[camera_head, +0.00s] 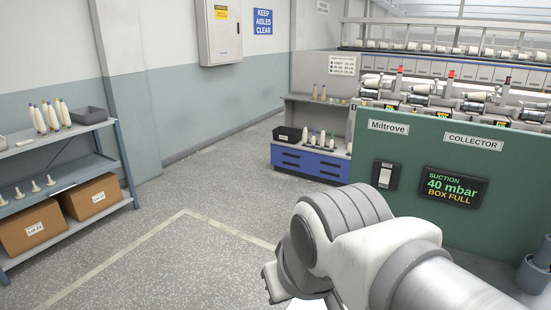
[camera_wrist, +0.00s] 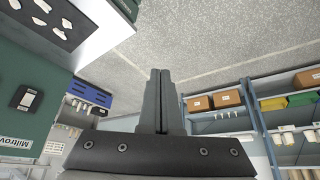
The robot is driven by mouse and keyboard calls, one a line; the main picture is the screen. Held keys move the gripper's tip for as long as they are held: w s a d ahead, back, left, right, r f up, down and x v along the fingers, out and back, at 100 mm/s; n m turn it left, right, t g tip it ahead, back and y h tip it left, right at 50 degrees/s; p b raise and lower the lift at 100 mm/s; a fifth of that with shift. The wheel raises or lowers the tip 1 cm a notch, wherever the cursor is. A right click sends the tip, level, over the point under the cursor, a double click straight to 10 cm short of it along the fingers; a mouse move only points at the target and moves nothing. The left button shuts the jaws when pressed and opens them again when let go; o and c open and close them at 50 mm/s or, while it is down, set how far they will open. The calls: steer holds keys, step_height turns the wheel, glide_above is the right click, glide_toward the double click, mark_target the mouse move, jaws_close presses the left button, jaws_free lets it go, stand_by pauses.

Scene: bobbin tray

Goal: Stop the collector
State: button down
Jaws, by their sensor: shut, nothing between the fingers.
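The collector is a green cabinet (camera_head: 470,160) at the right of the head view, with a "COLLECTOR" label (camera_head: 473,142). Its dark display (camera_head: 454,188) reads "SUCTION 40 mbar BOX FULL". A rocker switch (camera_head: 385,176) in a dark frame sits left of the display, below the "Miltrove" label (camera_head: 388,127). In the wrist view the switch (camera_wrist: 26,98) shows at the left edge, turned over. My gripper (camera_wrist: 165,72) is shut and empty, its fingers apart from the panel. In the head view my arm hides the fingers. I cannot tell the switch's position.
A shelf rack (camera_head: 75,187) with bobbins and cardboard boxes stands at the left. A blue-drawered bench (camera_head: 305,163) stands behind, left of the cabinet. A machine with several bobbins (camera_head: 440,95) runs behind the panel. The grey floor (camera_head: 190,215) between is clear.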

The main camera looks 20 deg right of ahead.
stand_by(0.3)
steer(key=w+d+m+t+h+b, duration=0.1)
steer(key=w+d+m+t+b, duration=0.15)
steer(key=w+d, duration=0.65)
steer(key=w+d+m+t+h+b, duration=0.1)
steer(key=w+d+m+t+h, duration=0.3)
steer(key=w, duration=0.9)
steer(key=w+d+f+m+h+b, duration=0.1)
steer(key=w+d+h, duration=0.1)
steer(key=d, duration=0.8)
steer(key=w+d+f+m+h+b, duration=0.1)
steer(key=w+d+h+b, duration=0.1)
steer(key=d, duration=0.9)
steer(key=w+d+f+m+h+b, duration=0.1)
steer(key=w+d+h, duration=0.2)
steer(key=d+h, duration=0.3)
steer(key=shift+w+d+f+m+b, duration=0.25)
steer(key=shift+d+f+m+b, duration=0.1)
steer(key=shift+d, duration=1.85)
steer(key=shift+w, duration=0.1)
